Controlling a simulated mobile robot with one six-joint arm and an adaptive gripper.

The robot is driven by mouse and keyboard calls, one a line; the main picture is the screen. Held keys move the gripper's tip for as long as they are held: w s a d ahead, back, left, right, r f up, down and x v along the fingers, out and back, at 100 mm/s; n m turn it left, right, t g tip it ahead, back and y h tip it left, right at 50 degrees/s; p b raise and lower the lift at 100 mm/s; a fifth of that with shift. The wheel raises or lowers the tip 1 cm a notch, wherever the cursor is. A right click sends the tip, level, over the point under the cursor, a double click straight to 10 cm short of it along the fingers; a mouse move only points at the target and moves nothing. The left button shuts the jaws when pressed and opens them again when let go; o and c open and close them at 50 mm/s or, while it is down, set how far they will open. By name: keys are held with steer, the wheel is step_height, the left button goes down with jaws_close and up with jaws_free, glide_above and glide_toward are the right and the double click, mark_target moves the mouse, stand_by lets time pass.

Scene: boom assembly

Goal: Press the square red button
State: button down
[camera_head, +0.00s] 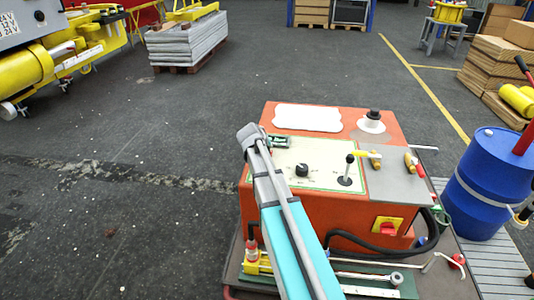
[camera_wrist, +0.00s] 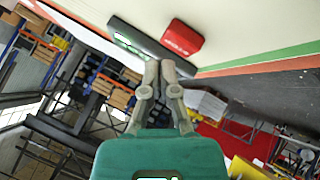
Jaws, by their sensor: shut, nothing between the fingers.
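The square red button (camera_wrist: 182,38) shows in the wrist view on a pale panel, beside a dark bezel with a green-lit display (camera_wrist: 130,41). My gripper (camera_wrist: 160,66) is shut and empty. Its fingertips appear just below the button and bezel in that view; I see a gap in the picture but cannot tell the true distance. In the head view my arm reaches over the left side of the orange control box (camera_head: 345,215), near the small display (camera_head: 280,141). I cannot make out the red button there; my arm may hide it.
The panel also carries a black knob (camera_head: 302,170) and a joystick (camera_head: 348,172). A red switch on a yellow plate (camera_head: 388,228) is on the box's front. A blue barrel (camera_head: 488,185) stands to the right. The floor left of the box is clear.

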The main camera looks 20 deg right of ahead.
steer(key=shift+s+f+b, duration=0.1)
steer(key=shift+f+b, duration=0.8)
steer(key=shift+b, duration=0.05)
stand_by(1.3)
steer(key=shift+r, duration=0.1)
stand_by(0.3)
steer(key=shift+r+p, duration=0.85)
steer(key=shift+p, duration=0.15)
step_height(320, 180, up, 5)
steer(key=p, duration=0.5)
stand_by(0.8)
steer(key=s+a+r+g+y+p, duration=0.1)
steer(key=s+a+g+y+p, duration=0.1)
steer(key=s+a, duration=0.5)
steer(key=s+a+r+n+g+y+p, duration=0.1)
steer(key=s+a+r+y+p, duration=0.1)
steer(key=s+a+p, duration=0.3)
steer(key=s+a+r+g+y+p, duration=0.2)
steer(key=s+a+y+p, duration=0.1)
steer(key=s+a, duration=0.8)
steer(key=shift+s+a+g+p, duration=0.15)
steer(key=shift+s+g+p, duration=0.2)
steer(key=shift+s, duration=0.9)
